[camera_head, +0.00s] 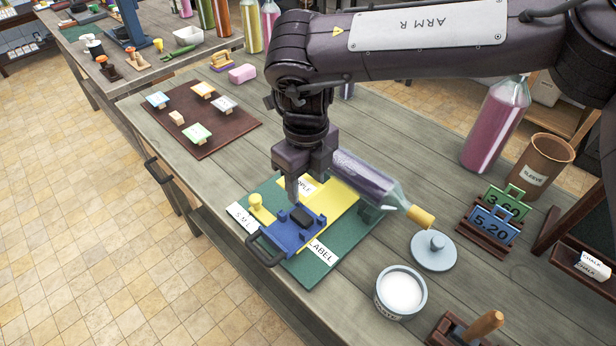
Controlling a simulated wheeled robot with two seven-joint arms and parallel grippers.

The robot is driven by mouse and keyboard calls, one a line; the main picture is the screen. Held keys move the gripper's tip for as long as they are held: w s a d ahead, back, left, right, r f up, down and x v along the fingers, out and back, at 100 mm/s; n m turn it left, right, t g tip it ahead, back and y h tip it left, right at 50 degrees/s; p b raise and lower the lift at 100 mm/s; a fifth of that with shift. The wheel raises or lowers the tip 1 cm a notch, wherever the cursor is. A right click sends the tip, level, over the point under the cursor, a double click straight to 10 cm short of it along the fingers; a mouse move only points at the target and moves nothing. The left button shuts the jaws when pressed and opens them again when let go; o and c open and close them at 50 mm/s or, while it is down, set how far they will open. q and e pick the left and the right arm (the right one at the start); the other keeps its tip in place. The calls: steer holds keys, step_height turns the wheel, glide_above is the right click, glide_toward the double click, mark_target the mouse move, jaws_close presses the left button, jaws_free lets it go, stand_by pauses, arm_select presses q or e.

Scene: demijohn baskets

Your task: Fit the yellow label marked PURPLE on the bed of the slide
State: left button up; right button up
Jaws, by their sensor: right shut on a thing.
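The yellow label (303,184), with the letters "PLE" showing, is under my right gripper (294,198). That gripper points down, shut on the label; its fingers and wrist hide part of it. The blue slide (282,237) with a black handle sits just below the gripper on a green board (300,273). The slide's bed is partly covered, and I cannot tell whether the label touches it. A yellow strip (342,198) runs across the board beside the slide. A corked bottle (367,181) with purple contents lies behind the gripper. My left gripper is out of view.
A brown tray (203,148) at the left holds several small coloured labels on blocks. A white paste pot (400,292), a grey lid (433,250), price tags (491,226), a sleeve cup (541,165) and an upright pink bottle (495,125) stand to the right. The table's front edge is close.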

mark_target(307, 220)
steer(key=shift+f+b, duration=0.8)
steer(key=shift+f, duration=1.65)
steer(key=shift+f+b, duration=1.75)
steer(key=shift+f, duration=0.85)
